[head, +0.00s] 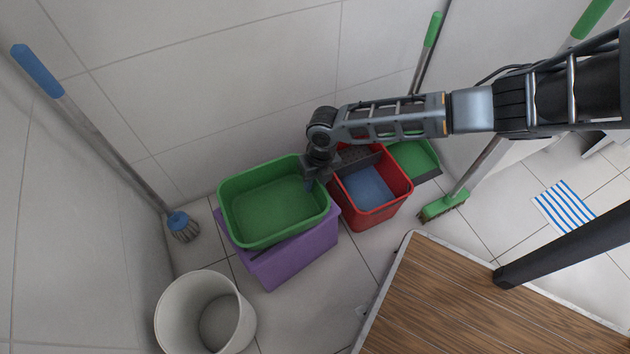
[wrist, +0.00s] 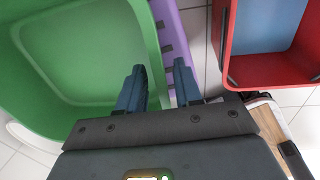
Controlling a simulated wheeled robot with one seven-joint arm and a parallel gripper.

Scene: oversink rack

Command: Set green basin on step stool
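The green basin (head: 272,207) rests over a purple box-like thing (head: 292,257), set off toward its back left, in the head view. The purple thing shows slots in the wrist view (wrist: 170,28); I cannot tell whether it is the step stool. My gripper (head: 312,183) is at the basin's right rim. In the wrist view my gripper (wrist: 159,85) has its fingers apart, one inside the green basin (wrist: 75,55) and one outside, with the rim between them. There appears to be a gap around the rim. Much of the purple thing is hidden under the basin.
A red bucket (head: 401,195) with blue inside stands close right of the basin. A white bin (head: 175,318) stands in front. A blue-handled brush (head: 100,135) leans at left, a green broom (head: 443,205) stands right. A wood-topped surface (head: 470,305) fills the lower right.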

